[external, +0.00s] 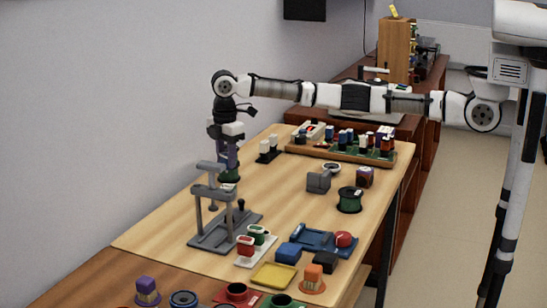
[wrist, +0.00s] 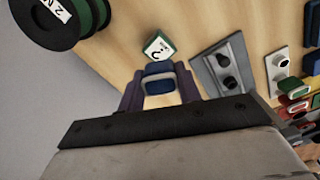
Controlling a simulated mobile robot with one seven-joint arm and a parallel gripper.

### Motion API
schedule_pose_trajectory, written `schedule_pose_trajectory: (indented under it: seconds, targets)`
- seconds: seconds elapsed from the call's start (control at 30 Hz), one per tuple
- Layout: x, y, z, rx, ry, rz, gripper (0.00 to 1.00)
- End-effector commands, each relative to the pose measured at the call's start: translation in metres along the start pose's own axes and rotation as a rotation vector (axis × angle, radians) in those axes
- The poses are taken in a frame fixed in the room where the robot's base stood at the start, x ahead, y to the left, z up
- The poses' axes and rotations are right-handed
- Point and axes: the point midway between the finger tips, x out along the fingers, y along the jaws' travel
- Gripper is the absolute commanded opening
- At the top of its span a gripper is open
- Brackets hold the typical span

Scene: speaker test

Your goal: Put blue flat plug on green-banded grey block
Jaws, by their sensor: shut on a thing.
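My gripper (external: 226,158) hangs pointing down above the back left part of the wooden table. In the wrist view my gripper (wrist: 160,88) is shut on a blue plug (wrist: 158,70) with a pale band. The plug's lower part is hidden. Just beyond it in that view is a small block with green sides and a pale, marked top (wrist: 157,47); it may be the green-banded block, but I cannot tell whether the plug touches it. In the external view a green-banded thing (external: 229,177) shows directly below my gripper; the plug is not clear there.
A grey press-like stand (external: 214,212) is close by my gripper. A white plate with red and green plugs (external: 257,243), a blue tray (external: 318,238) and a dark green spool (external: 350,200) stand on the table.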

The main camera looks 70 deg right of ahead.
Motion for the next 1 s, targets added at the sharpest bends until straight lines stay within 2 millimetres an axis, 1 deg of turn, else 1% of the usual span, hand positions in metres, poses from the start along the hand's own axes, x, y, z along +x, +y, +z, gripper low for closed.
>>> schedule_pose_trajectory:
  seconds: [0.2, 0.27, 0.63, 0.67, 0.8, 0.83, 1.0]
  targets:
    - [0.030, 0.000, 0.001, 0.000, -0.003, -0.001, 0.12]
    - [0.036, 0.000, 0.001, -0.001, -0.002, -0.001, 0.12]
    - [0.042, 0.000, 0.000, 0.000, -0.001, -0.001, 0.12]
    - [0.043, 0.000, 0.000, 0.000, -0.001, 0.000, 0.35]
    - [0.042, 0.000, 0.000, 0.000, -0.001, 0.000, 0.53]
    - [0.042, 0.000, 0.000, 0.000, -0.001, 0.000, 0.56]
    - [0.042, 0.000, 0.000, 0.000, -0.001, 0.000, 0.56]
